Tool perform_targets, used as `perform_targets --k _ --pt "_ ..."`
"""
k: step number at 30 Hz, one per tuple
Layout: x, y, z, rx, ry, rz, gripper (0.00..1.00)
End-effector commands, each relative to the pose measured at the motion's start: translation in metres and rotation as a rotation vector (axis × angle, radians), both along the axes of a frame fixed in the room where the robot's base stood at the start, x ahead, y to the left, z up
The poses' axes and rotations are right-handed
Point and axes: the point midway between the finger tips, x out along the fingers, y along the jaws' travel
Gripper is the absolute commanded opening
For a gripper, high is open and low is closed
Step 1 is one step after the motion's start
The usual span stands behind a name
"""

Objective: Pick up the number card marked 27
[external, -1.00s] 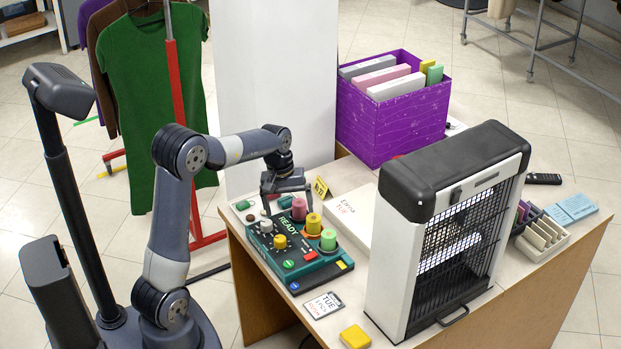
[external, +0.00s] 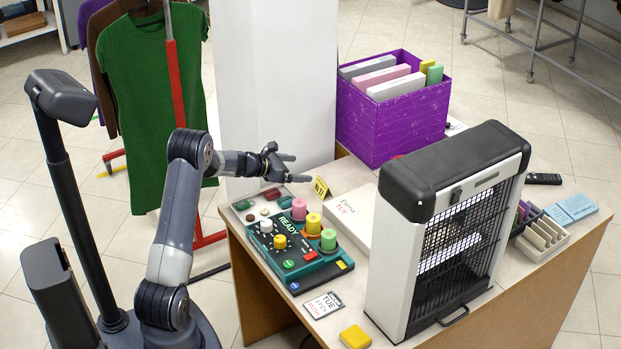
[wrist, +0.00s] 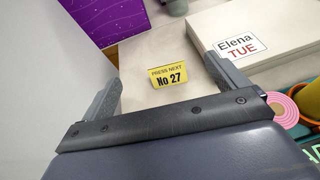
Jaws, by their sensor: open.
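In the external view the card (external: 321,187) is small, near the counter's back edge, left of the white box. My gripper (external: 289,168) is open and empty, level, above and to the left of the card. The fingers also show in the wrist view (wrist: 163,70), one on either side of the card and apart from it.
A white box (external: 352,228) labelled "Elena TUE" lies right of the card. A teal panel with colored spools (external: 322,268) stands in front. A purple bin (external: 391,125) is behind, and a white wall panel (external: 268,90) rises at left. A black-and-white heater-like unit (external: 389,250) stands at right.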

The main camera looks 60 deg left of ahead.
Motion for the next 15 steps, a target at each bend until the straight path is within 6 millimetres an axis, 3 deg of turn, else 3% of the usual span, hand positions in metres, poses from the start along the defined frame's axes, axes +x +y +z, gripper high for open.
perform_targets --k 1,4,8,15 --pt "0.0 0.0 -0.015 -0.003 0.002 0.0 0.94" --pt "0.0 0.0 -0.033 0.0 0.0 -0.002 0.94" --pt "0.007 -0.002 -0.044 0.004 -0.001 -0.005 0.94" --pt "0.04 -0.005 -0.057 0.006 -0.002 -0.007 0.94"
